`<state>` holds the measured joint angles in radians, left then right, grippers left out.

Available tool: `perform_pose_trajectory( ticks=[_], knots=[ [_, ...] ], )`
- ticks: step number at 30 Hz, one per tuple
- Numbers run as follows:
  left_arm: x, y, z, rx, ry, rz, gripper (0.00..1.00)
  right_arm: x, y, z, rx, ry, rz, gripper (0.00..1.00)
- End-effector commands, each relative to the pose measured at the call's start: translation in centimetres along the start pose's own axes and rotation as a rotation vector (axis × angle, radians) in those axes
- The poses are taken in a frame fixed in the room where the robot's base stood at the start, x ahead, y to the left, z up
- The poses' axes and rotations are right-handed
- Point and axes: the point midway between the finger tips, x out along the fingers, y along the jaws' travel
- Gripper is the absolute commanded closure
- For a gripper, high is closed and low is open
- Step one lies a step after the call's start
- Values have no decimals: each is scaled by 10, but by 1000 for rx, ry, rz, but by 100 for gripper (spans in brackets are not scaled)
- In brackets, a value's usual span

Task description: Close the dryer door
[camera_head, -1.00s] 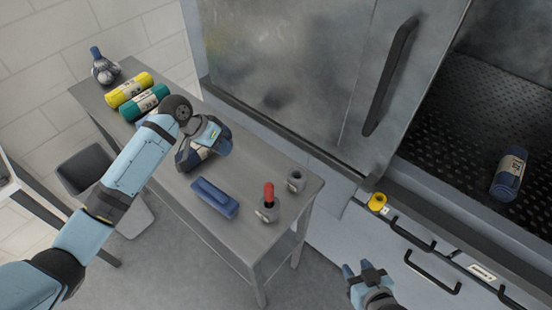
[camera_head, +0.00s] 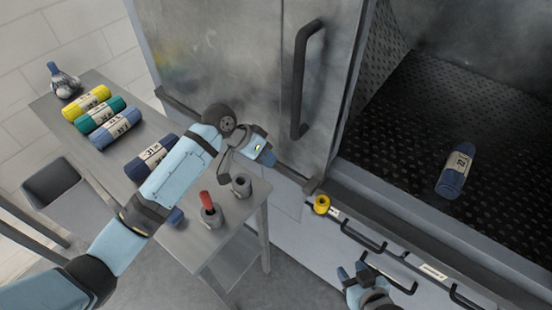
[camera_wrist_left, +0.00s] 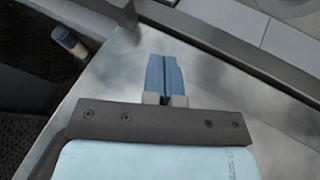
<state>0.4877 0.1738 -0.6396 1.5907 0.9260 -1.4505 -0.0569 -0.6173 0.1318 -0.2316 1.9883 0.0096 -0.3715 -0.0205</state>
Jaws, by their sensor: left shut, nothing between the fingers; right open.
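The dryer door (camera_head: 230,70) is a grey metal panel with a long dark vertical handle (camera_head: 303,80) near its right edge. To its right the dryer opening (camera_head: 390,115) is uncovered and shows a dark perforated floor. My left gripper (camera_head: 264,154) is shut and empty, in front of the door's lower part, below and left of the handle. In the left wrist view its blue fingers (camera_wrist_left: 165,75) are together, with the grey door surface (camera_wrist_left: 225,95) behind them. I cannot tell whether they touch it. My right gripper (camera_head: 356,272) is open and empty, low in front of the drawers.
A blue rolled towel (camera_head: 457,170) lies inside the dryer. A grey table (camera_head: 190,247) at left holds several rolled towels (camera_head: 115,128), a spray bottle (camera_head: 63,82) and two grey cups. A yellow knob (camera_head: 321,204) and drawer handles (camera_head: 362,237) stand below the opening.

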Motion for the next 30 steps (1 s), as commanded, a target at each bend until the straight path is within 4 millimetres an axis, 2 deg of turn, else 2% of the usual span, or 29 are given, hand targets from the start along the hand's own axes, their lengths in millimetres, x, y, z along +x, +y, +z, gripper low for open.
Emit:
perform_pose_trajectory(
  ticks=[6, 11, 13, 18, 30],
  knots=[
    [47, 2, 0, -1, -3, 2, 100, -5, 1, -9, -1, 6, 3, 57],
    [78, 4, -1, 0, -2, 2, 100, -8, 5, -14, -5, 7, 10, 57],
    [80, 16, -2, 2, 0, 2, 100, -11, 6, -17, -6, 5, 12, 57],
    [90, 32, 0, 1, -1, 1, 100, -14, 7, -20, -7, 5, 14, 57],
    [93, 36, 0, 1, 0, 0, 100, -15, 6, -17, -4, -2, 15, 57]
  ],
)
